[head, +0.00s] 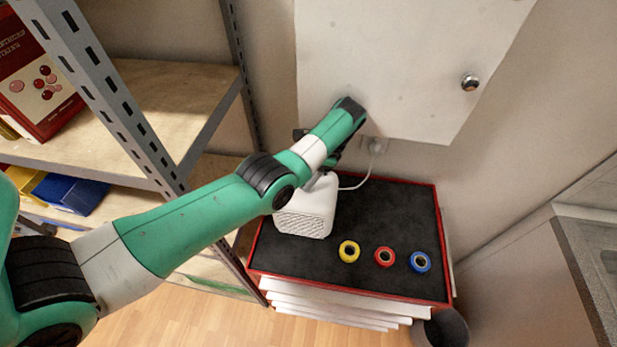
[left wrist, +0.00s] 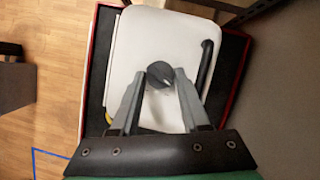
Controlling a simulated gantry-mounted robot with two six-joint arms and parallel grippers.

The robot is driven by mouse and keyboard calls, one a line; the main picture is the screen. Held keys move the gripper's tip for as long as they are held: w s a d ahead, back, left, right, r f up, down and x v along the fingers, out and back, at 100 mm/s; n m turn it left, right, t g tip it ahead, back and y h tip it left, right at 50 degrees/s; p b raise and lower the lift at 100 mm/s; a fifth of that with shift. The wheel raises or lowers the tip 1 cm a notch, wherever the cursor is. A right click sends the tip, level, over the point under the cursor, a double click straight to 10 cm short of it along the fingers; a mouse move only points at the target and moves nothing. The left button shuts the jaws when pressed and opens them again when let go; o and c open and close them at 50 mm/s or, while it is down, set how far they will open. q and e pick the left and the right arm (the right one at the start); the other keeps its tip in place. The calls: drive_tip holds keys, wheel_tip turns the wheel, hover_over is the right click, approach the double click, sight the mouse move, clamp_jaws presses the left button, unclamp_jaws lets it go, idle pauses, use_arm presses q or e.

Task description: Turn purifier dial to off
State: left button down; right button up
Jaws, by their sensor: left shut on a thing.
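The white purifier (head: 306,208) stands on the black top of a red-edged cabinet in the head view, partly hidden by my left arm. In the left wrist view its white top (left wrist: 130,60) fills the middle, with a dark round dial (left wrist: 160,73) on it. My left gripper (left wrist: 161,80) comes down over the purifier, with its two fingertips on either side of the dial, shut on it. A light mark shows on the dial's face. My right gripper is in neither view.
Yellow (head: 349,251), red (head: 384,257) and blue (head: 420,261) tape rolls lie on the cabinet top (head: 400,215), right of the purifier. Metal shelving (head: 150,100) stands at left. A white wall panel (head: 400,70) hangs behind. A cable runs to a wall socket (head: 374,145).

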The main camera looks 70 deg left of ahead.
use_arm(q)
drive_tip(key=shift+c, duration=2)
unclamp_jaws()
